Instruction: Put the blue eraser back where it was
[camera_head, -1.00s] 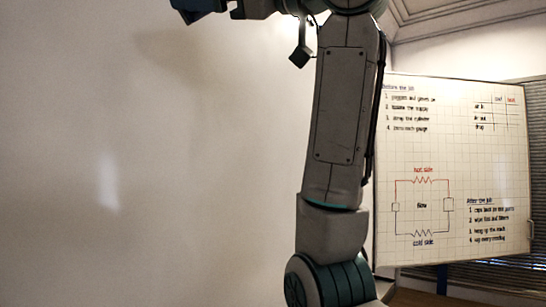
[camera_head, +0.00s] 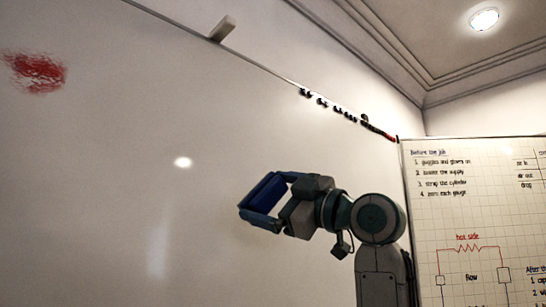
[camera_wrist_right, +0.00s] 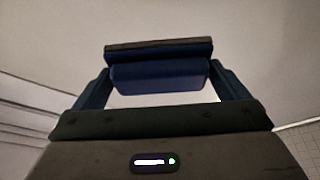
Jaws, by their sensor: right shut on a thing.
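My right gripper (camera_head: 266,200) is shut on the blue eraser (camera_head: 265,191) and holds it in front of the large white board (camera_head: 120,190). In the right wrist view the eraser (camera_wrist_right: 160,76) lies crosswise between the two fingers, with a dark strip along its far side. I cannot tell whether the eraser touches the board. My left gripper is not in view.
A red smudge (camera_head: 36,72) is on the white board at the upper left. A pale grey block (camera_head: 222,28) sits at the board's top edge. Several small dark items line that edge further right. A gridded board (camera_head: 470,210) with writing stands at right.

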